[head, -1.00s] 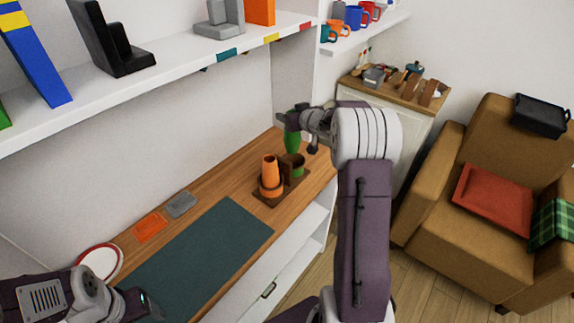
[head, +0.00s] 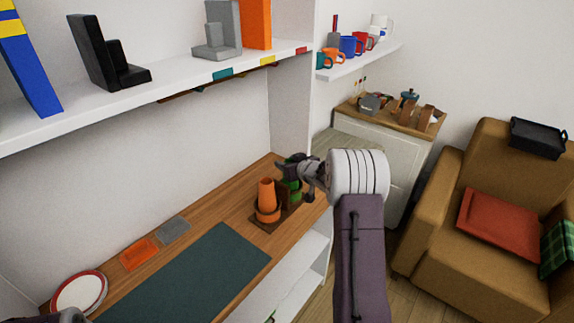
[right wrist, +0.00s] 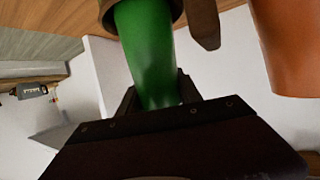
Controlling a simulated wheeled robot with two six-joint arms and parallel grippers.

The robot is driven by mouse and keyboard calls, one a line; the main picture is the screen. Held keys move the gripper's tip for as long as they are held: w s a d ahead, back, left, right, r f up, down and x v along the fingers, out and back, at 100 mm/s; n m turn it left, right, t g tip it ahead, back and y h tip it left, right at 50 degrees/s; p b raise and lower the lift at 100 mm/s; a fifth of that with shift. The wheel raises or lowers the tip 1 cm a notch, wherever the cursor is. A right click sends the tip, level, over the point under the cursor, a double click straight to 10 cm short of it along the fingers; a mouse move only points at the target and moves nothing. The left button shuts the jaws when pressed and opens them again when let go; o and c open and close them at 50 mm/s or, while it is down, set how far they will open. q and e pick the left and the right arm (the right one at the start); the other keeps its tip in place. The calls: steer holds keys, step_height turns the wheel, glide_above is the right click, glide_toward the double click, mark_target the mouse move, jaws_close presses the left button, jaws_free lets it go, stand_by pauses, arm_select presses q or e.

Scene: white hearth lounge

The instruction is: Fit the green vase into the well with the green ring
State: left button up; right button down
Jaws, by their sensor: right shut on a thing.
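The green vase (right wrist: 147,55) is held in my right gripper (head: 296,172), whose jaws are shut on it. In the head view, the vase (head: 291,186) is partly hidden by the gripper and stands over the right part of the brown wooden holder (head: 264,226). In the right wrist view, the far end of the vase meets a brown round well rim (right wrist: 107,16); how deep it sits cannot be told. The orange vase (head: 266,193) stands upright in the well beside it. My left gripper is out of view; only a bit of that arm shows at the bottom left.
A white shelf (head: 190,85) hangs above. The orange vase (right wrist: 290,45) is close by the right gripper.

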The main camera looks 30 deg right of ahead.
steer(key=c, duration=0.8)
jaws_free()
steer(key=shift+f, duration=0.15)
steer(key=shift+r, duration=0.25)
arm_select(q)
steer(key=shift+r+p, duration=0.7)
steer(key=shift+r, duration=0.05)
arm_select(e)
steer(key=v, duration=1.2)
